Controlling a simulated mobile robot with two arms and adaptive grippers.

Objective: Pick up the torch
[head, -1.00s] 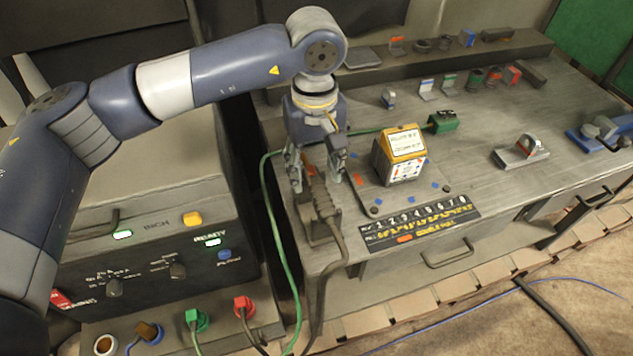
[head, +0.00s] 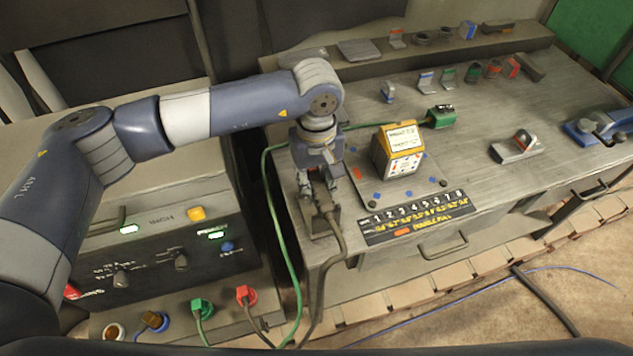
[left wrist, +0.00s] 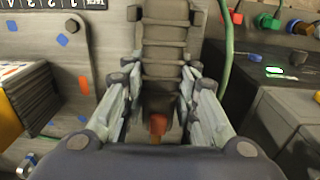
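The torch (head: 325,204) is a dark handle with a thick cable, at the front left corner of the grey workbench, on a dark stand (head: 318,228). In the left wrist view its ribbed dark body (left wrist: 172,48) runs down between the fingers, with a red-orange part (left wrist: 158,124) close to the palm. My left gripper (head: 319,194) is over the torch, its fingers on either side. In the left wrist view the left gripper (left wrist: 160,72) has its fingers spread; firm contact with the torch does not show. My right gripper is not in view.
A yellow-topped box (head: 400,150) stands on a plate right of the torch. A numbered black strip (head: 418,216) lies along the bench's front edge. A green cable (head: 276,215) hangs beside the bench. A control box (head: 150,250) with knobs stands at left.

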